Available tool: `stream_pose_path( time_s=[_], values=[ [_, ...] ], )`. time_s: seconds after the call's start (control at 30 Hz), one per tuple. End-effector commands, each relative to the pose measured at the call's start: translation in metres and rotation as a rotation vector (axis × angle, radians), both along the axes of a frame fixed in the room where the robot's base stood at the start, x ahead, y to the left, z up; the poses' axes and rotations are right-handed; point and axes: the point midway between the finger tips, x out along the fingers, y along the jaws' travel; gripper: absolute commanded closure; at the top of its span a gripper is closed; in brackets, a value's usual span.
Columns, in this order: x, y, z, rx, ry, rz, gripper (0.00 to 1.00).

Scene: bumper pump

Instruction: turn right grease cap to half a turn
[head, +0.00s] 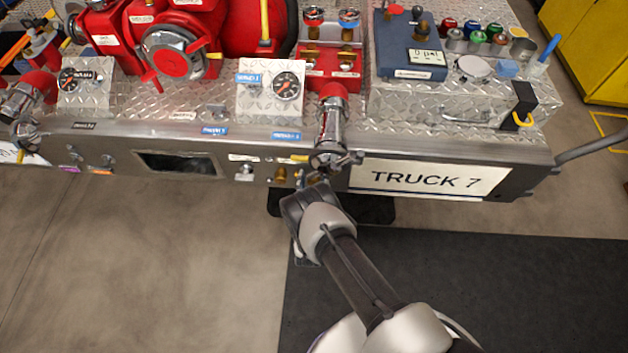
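My arm reaches up from the bottom of the head view to the bumper's front panel (110,155). My gripper (308,184) is at that panel, just below the chrome outlet with a red elbow. Small brass fittings sit on the panel at the gripper's tip; the left one (281,174) shows clear of it. Another brass-coloured piece (299,178) is partly hidden by the gripper. I cannot tell which fitting is the right grease cap, or whether the gripper touches it. The fingers are too small and covered to show open or shut.
The chrome outlet (330,140) hangs close above the gripper. The TRUCK 7 sign (428,178) is to the right. A gauge panel (270,95) and red pump (175,55) stand on the diamond-plate deck. The floor in front, with a dark mat (480,290), is clear.

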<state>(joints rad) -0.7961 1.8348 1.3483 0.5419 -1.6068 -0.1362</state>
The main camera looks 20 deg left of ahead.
Motion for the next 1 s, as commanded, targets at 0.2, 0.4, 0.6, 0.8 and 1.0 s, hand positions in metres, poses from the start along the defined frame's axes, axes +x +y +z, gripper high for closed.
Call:
stream_pose_path(
  time_s=[0.2,0.4,0.6,0.8,1.0],
  values=[
    [0.0,-0.0001,0.0002,0.0,0.0,0.0,0.47],
    [-0.0002,-0.0001,0.0,0.0,0.0,0.0,0.61],
    [-0.0003,-0.0002,-0.0001,0.001,0.001,0.0,0.74],
    [-0.0004,-0.0002,-0.0002,0.001,0.001,0.0,0.87],
    [-0.0004,-0.0004,-0.0003,0.007,0.003,0.0,0.9]
  ],
)
